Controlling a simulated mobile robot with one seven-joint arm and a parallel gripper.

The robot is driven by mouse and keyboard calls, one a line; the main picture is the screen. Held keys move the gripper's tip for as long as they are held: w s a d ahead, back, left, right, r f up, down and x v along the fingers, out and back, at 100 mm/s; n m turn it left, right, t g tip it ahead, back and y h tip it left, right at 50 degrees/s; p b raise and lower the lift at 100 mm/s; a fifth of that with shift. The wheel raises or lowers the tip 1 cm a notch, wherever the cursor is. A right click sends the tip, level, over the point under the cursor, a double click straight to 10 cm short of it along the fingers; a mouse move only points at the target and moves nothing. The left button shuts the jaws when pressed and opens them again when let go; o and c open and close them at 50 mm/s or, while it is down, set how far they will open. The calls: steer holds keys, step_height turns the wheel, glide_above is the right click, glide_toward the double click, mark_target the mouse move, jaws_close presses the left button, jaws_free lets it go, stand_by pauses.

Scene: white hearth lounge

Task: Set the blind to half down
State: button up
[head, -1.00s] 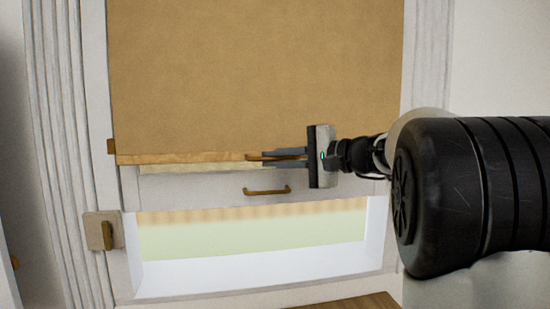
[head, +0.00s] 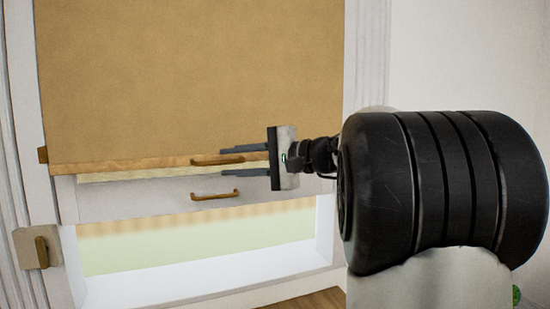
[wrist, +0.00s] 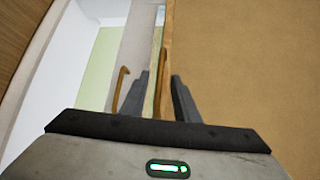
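The tan blind (head: 190,80) hangs over the upper part of the window in the head view. Its wooden bottom bar (head: 110,167) is just above the lower window rail, leaving the lower glass uncovered. A brown handle (head: 208,161) sits on the bar. My gripper (head: 222,162) is open and empty, with one finger above the handle's level and one below. I cannot tell how far the fingers are from it.
A second brown handle (head: 215,195) is on the window rail just below; it also shows in the wrist view (wrist: 120,88). A plate with a brown lever (head: 41,252) is on the frame at left. The white sill (head: 200,275) is clear.

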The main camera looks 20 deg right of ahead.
steer(key=p+v, duration=0.1)
steer(key=v, duration=1.2)
steer(key=shift+s+d+p, duration=0.25)
steer(key=shift+d+p, duration=0.05)
steer(key=shift+d, duration=0.05)
